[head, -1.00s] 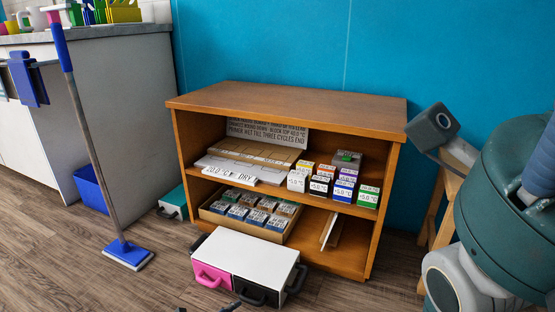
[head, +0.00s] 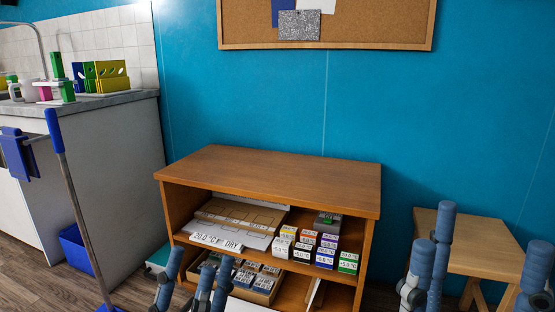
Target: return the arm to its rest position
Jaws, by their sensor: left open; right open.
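My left gripper (head: 198,268) shows at the bottom of the head view as blue-grey fingers held upright and apart. It is open, with nothing seen between the fingers, and overlaps the lower left of the wooden shelf unit (head: 266,178) in the picture. My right gripper (head: 485,248) is at the lower right, its blue-grey fingers upright and spread wide. It is open and empty, in front of a small wooden table (head: 468,225) in the picture. The arms behind both grippers are mostly below the picture edge.
The shelf unit's top is bare. Its upper shelf holds small labelled boxes (head: 348,262) and flat boards; a tray of boxes is below. A blue-handled mop (head: 80,200) stands left by a counter (head: 110,150). A corkboard (head: 380,25) hangs on the blue wall.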

